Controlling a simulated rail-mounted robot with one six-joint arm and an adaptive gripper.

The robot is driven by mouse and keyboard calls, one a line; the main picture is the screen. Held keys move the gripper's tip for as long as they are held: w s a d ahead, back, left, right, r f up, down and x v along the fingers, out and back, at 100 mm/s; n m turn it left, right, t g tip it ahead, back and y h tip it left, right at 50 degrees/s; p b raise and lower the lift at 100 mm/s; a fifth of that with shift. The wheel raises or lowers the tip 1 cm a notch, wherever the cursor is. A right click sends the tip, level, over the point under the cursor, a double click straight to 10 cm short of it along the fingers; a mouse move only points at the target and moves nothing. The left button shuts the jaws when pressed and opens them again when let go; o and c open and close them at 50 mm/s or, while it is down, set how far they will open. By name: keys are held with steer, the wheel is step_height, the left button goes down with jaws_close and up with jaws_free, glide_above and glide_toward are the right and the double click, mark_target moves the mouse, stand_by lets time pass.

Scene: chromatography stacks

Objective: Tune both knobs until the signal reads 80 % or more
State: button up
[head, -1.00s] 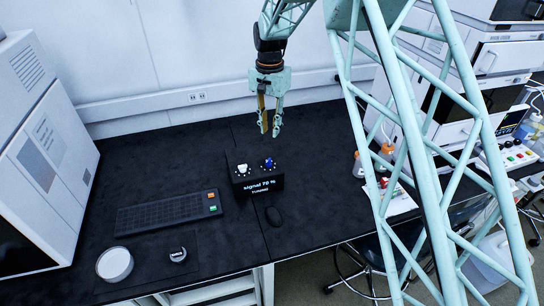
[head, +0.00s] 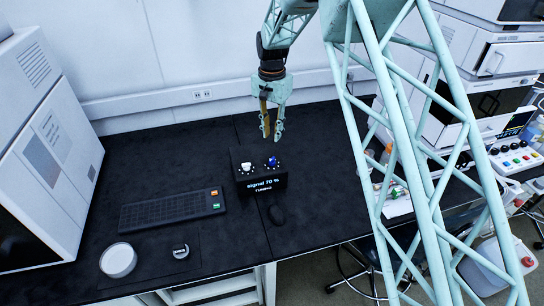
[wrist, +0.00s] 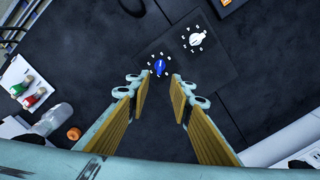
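The black tuning box (head: 262,184) stands on the dark bench, and its front display reads "signal 70 %". A white knob (head: 246,167) is on the left of its top and a blue knob (head: 272,162) on the right. In the wrist view the blue knob (wrist: 160,67) lies just beyond the gap between my fingertips, with the white knob (wrist: 197,39) farther up and to the right. My gripper (head: 272,130) points down above the box, near the blue knob's side. Its yellow-padded fingers are apart and empty, touching neither knob.
A round white dish (head: 118,260) is near the front left. A large instrument (head: 40,150) fills the left side. The bench around the box is mostly clear.

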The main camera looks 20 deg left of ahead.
mark_target(272, 159)
step_height(272, 159, down, 12)
steer(key=shift+f, duration=0.15)
stand_by(0.6)
steer(key=shift+c, duration=0.5)
jaws_close()
